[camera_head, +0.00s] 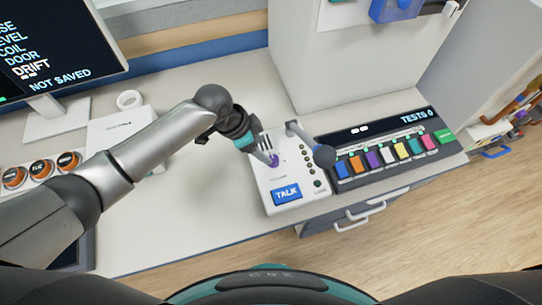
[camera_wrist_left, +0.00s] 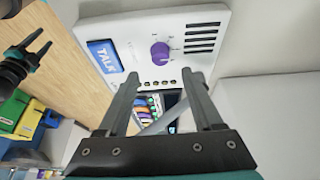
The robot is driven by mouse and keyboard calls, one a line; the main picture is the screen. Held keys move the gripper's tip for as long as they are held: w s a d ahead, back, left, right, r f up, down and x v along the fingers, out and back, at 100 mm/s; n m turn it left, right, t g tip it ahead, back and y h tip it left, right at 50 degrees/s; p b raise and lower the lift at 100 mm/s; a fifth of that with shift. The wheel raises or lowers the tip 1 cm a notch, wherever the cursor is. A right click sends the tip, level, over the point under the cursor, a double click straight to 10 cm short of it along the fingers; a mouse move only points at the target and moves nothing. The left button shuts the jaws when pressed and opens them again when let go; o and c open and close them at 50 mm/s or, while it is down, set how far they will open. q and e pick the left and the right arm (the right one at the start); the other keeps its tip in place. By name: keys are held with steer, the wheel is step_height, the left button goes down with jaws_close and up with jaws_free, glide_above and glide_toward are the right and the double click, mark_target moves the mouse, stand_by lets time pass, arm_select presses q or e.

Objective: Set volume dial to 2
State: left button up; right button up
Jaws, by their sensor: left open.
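The purple volume dial (camera_head: 273,160) sits on a white intercom panel (camera_head: 312,200) with a blue TALK button (camera_head: 286,193). In the left wrist view the dial (camera_wrist_left: 160,53) shows with small marks around it; its setting is too small to read. My left gripper (camera_head: 264,152) is at the dial in the head view. In the wrist view its two fingers (camera_wrist_left: 160,78) are apart, and the dial shows beyond the gap between the tips. I cannot tell whether a finger touches it. A dark and teal part at the wrist view's left edge looks like my right gripper (camera_wrist_left: 38,45).
A microphone (camera_head: 323,156) on a stalk rises from the panel, close right of the dial. A console with coloured keys (camera_head: 388,155) stands to the right. A monitor (camera_head: 55,45), a tape roll (camera_head: 129,99) and orange-topped round items (camera_head: 42,170) are at the left.

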mark_target(273, 159)
arm_select(q)
steer(key=b+x, duration=0.1)
steer(key=x, duration=0.6)
steer(key=shift+b, duration=0.3)
jaws_close()
